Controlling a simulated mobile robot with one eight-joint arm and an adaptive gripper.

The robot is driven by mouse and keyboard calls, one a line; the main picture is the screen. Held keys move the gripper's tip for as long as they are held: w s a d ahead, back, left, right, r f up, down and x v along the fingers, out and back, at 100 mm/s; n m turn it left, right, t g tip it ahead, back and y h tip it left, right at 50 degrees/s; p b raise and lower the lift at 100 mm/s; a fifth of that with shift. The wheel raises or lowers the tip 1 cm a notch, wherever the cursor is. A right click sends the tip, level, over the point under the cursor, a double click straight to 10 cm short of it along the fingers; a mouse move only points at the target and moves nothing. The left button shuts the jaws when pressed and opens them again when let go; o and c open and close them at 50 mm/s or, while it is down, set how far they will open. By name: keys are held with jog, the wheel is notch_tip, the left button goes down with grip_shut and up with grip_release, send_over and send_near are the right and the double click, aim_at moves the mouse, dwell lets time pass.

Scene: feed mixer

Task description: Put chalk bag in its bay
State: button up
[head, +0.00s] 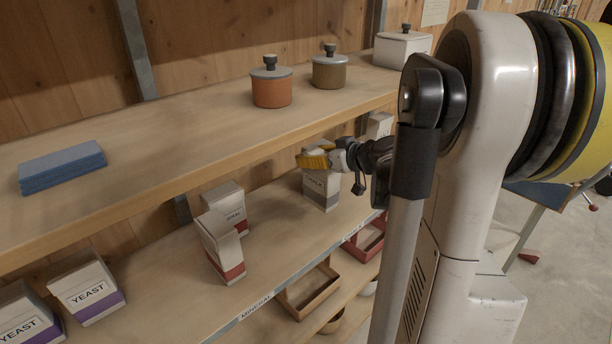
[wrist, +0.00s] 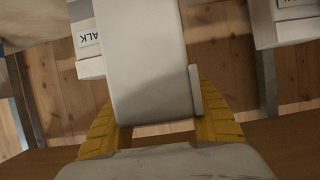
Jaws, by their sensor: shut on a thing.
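A pale chalk bag (head: 321,191) with a dark label and a grey lower band is on or just above the lower shelf in the head view. My gripper (head: 318,157) has its yellow fingers around the bag's upper part. In the wrist view, my gripper (wrist: 160,125) is shut on the pale bag (wrist: 138,65), one finger on each side. The held bag's label is out of the wrist view. Another carton (wrist: 87,40), lettered "ALK", shows behind it. I cannot tell whether the held bag's base touches the shelf.
Two red-banded cartons (head: 222,248) stand left of my gripper, with purple-banded yeast bags (head: 87,292) farther left. Another pale carton (head: 380,124) stands behind to the right. The upper shelf's front edge (head: 215,172) is close above the gripper. Shelf space between the red-banded cartons and held bag is clear.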

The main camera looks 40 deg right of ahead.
jog(key=shift+w+f+b, duration=0.25)
jog(key=shift+f+b, duration=0.15)
jog(key=shift+f, duration=0.4)
jog(key=shift+w+f+b, duration=0.3)
jog(key=shift+f+b, duration=0.05)
jog(key=shift+f, duration=0.45)
jog(key=shift+w+f+b, duration=0.25)
jog(key=shift+f+b, duration=0.15)
jog(key=shift+f, duration=0.4)
jog(key=shift+f, duration=0.2)
jog(key=o, duration=1.3)
jog(key=shift+o, duration=0.2)
